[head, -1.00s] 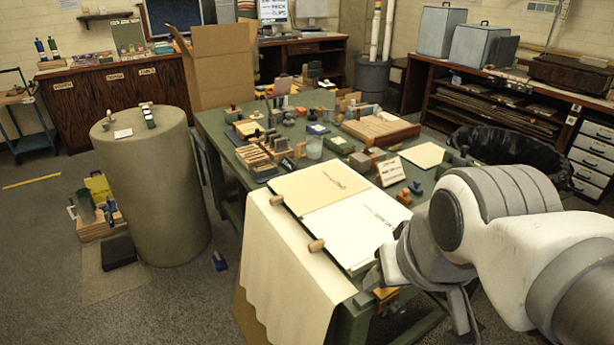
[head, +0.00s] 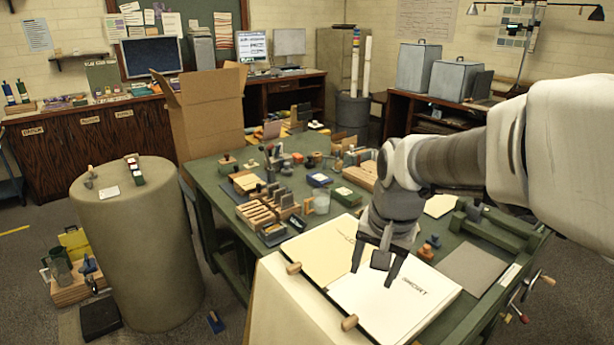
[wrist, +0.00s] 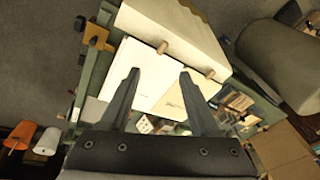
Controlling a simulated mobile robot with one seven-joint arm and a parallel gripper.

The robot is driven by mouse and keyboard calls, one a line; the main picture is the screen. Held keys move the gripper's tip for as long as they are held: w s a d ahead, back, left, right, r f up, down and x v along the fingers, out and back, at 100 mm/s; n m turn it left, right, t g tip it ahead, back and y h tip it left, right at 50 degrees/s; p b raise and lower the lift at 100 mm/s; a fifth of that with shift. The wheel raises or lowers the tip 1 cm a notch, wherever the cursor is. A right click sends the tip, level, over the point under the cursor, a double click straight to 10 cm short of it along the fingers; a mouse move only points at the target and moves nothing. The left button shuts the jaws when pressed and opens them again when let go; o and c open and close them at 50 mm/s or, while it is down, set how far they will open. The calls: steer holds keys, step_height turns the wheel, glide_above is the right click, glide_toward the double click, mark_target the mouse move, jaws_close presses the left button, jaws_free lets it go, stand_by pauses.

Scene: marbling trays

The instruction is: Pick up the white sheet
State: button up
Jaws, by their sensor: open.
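The white sheet (head: 400,305) lies flat on the green table, with dark lettering on it. A cream sheet (head: 318,248) lies beside it on the left, edge to edge. My gripper (head: 374,268) is open and empty, pointing down above the white sheet near its border with the cream one. I cannot tell the exact height. In the wrist view the two fingers (wrist: 159,76) are spread, with the white sheet (wrist: 147,88) showing between them and the cream sheet (wrist: 172,102) to its right. My gripper hides part of the white sheet in the head view.
Wooden knobs (head: 349,322) sit at the sheets' near edge, above a pale hanging cover (head: 275,310). Stamps and wooden racks (head: 268,211) crowd the table behind. A green bar-like fixture (head: 490,230) and grey panel (head: 473,269) lie on the right.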

steer(key=w+f+m+g+p, duration=0.1)
steer(key=w+f+m+p, duration=0.15)
steer(key=w, duration=0.35)
steer(key=m+g, duration=0.2)
steer(key=m, duration=0.1)
glide_above(351, 319)
steer(key=f, duration=1.8)
steer(key=shift+s+d+f, duration=0.2)
steer(key=shift+d+f, duration=0.05)
steer(key=shift+f, duration=0.15)
steer(key=shift+w+a+f, duration=0.1)
steer(key=shift+a+f, duration=0.05)
steer(key=shift+f, duration=1.2)
steer(key=shift+w+a+f, duration=0.1)
steer(key=shift+f, duration=1.25)
jaws_close()
